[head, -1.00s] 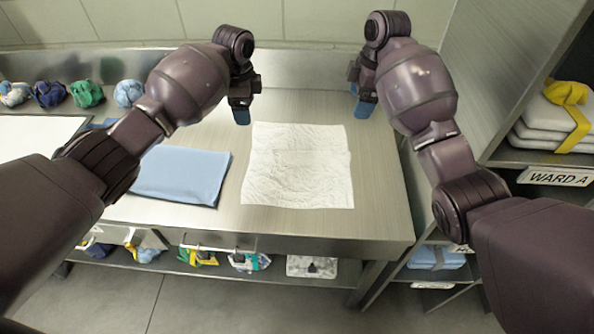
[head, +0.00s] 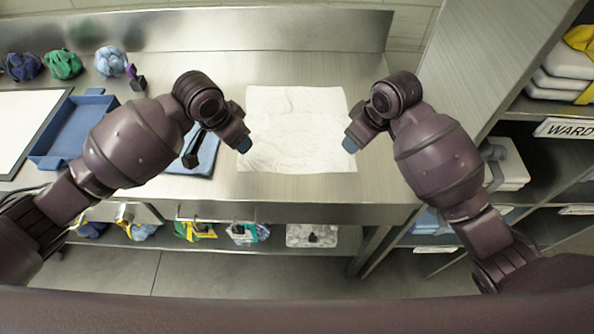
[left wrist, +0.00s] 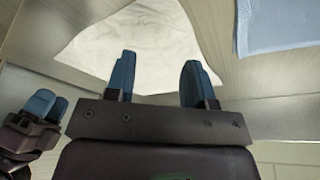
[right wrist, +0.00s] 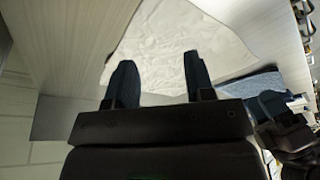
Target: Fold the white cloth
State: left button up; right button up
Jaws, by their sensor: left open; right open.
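The white cloth (head: 297,130) lies flat and wrinkled on the steel counter, spread out as a rough square. It also shows in the left wrist view (left wrist: 140,45) and the right wrist view (right wrist: 180,45). My left gripper (head: 243,146) is open and empty at the cloth's left edge, apart from it or just over it; I cannot tell its height. My right gripper (head: 350,146) is open and empty at the cloth's right edge. In both wrist views the blue fingertips are spread with nothing between them.
A folded blue cloth (head: 203,160) lies left of the white cloth, partly hidden by my left arm. A blue tray (head: 75,125) and several bundled bags (head: 64,65) are further left. A shelf unit with a ward sign (head: 568,129) stands at right. The counter (head: 300,190) before the cloth is clear.

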aim_at(245, 163)
pick_arm(q)
jog(key=shift+f, duration=3.8)
pick_arm(e)
jog(key=shift+f, duration=3.8)
pick_arm(q)
jog(key=shift+f, duration=0.1)
jog(key=shift+c, duration=0.2)
pick_arm(e)
jog(key=shift+f, duration=0.1)
jog(key=shift+c, duration=0.2)
pick_arm(q)
grip_shut()
pick_arm(e)
grip_shut()
